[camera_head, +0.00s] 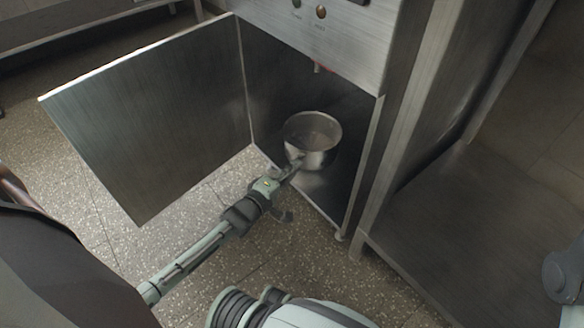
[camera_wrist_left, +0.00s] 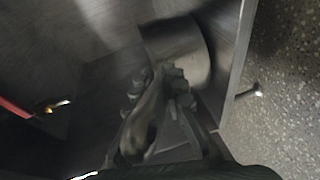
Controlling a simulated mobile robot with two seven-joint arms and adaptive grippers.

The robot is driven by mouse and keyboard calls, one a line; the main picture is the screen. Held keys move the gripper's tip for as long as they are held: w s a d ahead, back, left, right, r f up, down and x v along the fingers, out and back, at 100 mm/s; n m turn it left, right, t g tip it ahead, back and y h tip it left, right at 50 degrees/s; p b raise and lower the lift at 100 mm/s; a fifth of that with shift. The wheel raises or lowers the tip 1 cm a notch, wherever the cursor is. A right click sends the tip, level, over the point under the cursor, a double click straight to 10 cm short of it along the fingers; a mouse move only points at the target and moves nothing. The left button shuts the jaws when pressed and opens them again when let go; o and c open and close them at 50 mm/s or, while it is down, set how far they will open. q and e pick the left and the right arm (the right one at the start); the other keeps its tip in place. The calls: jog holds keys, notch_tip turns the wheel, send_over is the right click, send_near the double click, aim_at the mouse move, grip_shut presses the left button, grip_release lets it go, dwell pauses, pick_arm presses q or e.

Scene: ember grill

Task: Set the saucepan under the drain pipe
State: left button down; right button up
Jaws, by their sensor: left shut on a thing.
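The saucepan (camera_head: 325,157) is a round, shiny metal pan, standing upright inside the open steel cabinet, on or just above its floor; I cannot tell which. Its side also shows in the left wrist view (camera_wrist_left: 188,52). My left gripper (camera_head: 297,166) reaches in from the front and is shut on the saucepan at its near side, where the handle is mostly hidden by the fingers. It also shows in the left wrist view (camera_wrist_left: 158,85). My right gripper is not in view.
The cabinet door (camera_head: 150,125) stands wide open to the left. The cabinet's right side post (camera_head: 362,170) is close to the pan's right. A steel bench with a low shelf (camera_head: 480,230) stands at the right. The speckled floor (camera_head: 290,255) in front is clear.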

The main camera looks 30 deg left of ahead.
pick_arm(q)
jog(key=shift+w+d, duration=0.1)
dwell(0.5)
jog(key=c, duration=1.6)
grip_release()
jog(key=shift+f, duration=0.15)
jog(key=shift+o, duration=0.5)
jog(key=shift+f, duration=0.3)
jog(key=s+r, duration=0.1)
jog(key=s, duration=0.6)
jog(key=shift+s+a+r, duration=0.25)
jog(key=shift+a+r, duration=0.15)
